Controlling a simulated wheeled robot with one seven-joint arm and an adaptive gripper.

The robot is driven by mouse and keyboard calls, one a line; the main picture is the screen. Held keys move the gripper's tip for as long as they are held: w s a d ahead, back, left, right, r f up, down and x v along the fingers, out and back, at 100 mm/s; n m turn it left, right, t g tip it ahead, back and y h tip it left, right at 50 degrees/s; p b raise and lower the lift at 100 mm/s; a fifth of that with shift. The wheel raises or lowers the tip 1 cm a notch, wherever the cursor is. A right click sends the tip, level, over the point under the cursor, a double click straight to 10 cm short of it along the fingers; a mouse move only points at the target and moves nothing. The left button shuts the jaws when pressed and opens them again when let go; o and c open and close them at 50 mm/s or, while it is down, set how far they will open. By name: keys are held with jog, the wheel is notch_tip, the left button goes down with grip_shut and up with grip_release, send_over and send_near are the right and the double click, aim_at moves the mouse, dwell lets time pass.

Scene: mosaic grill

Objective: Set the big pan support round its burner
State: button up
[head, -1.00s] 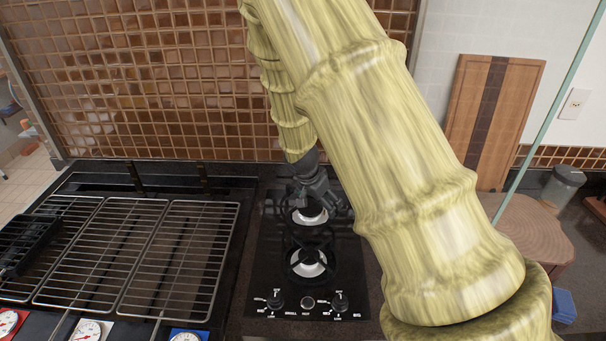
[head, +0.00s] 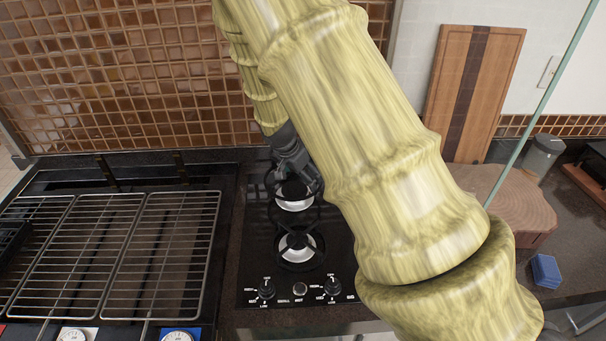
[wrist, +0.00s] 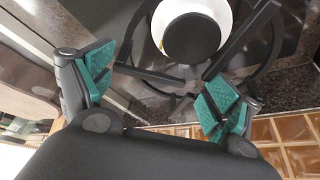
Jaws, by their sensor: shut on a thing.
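The big pan support (wrist: 240,40) is a black ring with straight bars. My gripper (wrist: 160,80), with teal finger pads, is shut on a part of it near the ring's edge. In the wrist view the back burner (wrist: 190,38), white with a black cap, shows within the bars. In the head view my gripper (head: 300,172) is over the back burner (head: 294,203), and my arm hides part of the support. I cannot tell whether the support rests on the hob or hangs just above it.
The front burner (head: 298,245) has its own black support. Control knobs (head: 300,289) line the hob's front edge. Wire grill grates (head: 165,245) lie to the left. A tiled wall (head: 110,75) stands close behind. A wooden block (head: 515,205) and a blue block (head: 545,270) are at right.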

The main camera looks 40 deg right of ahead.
jog(key=f, duration=0.1)
jog(key=f+b, duration=0.2)
jog(key=shift+s+f, duration=0.15)
jog(key=shift+s, duration=0.15)
jog(key=shift+f+b, duration=1.15)
jog(key=shift+f, duration=0.5)
jog(key=o, duration=1.1)
jog(key=shift+c, duration=0.2)
notch_tip(320, 180, up, 9)
jog(key=p, duration=0.5)
